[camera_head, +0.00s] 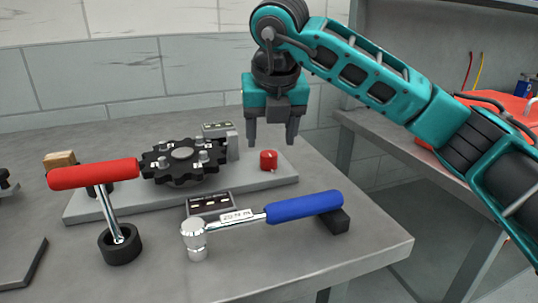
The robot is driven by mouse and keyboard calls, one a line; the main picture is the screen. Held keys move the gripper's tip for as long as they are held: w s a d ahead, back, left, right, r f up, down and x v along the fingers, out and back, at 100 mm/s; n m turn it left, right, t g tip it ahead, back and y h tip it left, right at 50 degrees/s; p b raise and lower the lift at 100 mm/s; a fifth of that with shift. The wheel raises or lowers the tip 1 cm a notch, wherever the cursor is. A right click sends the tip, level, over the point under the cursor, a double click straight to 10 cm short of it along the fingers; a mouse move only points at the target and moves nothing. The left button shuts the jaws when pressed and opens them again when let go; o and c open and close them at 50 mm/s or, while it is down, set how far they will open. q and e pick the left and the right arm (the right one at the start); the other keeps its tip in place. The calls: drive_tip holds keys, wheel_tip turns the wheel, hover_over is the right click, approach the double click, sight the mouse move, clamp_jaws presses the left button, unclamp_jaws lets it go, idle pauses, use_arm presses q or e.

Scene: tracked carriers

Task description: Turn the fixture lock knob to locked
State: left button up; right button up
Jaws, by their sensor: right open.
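A small red knob (268,160) with a light mark on its top stands on the right part of the grey fixture plate (240,179). A black sprocket (184,161) with bolts sits on the same plate, left of the knob. My right gripper (271,140) is open and empty, pointing down above and a little behind the knob, apart from it as far as I can tell. Whether the knob's mark reads locked or unlocked is too small to tell. My left gripper is not in view.
A blue-handled torque wrench (305,206) lies in front of the plate, by a small display box (209,203). A red-handled tool (95,174) stands in a black round holder (119,244) at left. The table's right front corner is clear. A second bench (390,140) stands behind right.

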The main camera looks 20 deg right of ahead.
sight(269, 153)
drive_tip(key=shift+b+x, duration=0.35)
drive_tip(key=shift+x, duration=2.05)
drive_tip(key=c, duration=1)
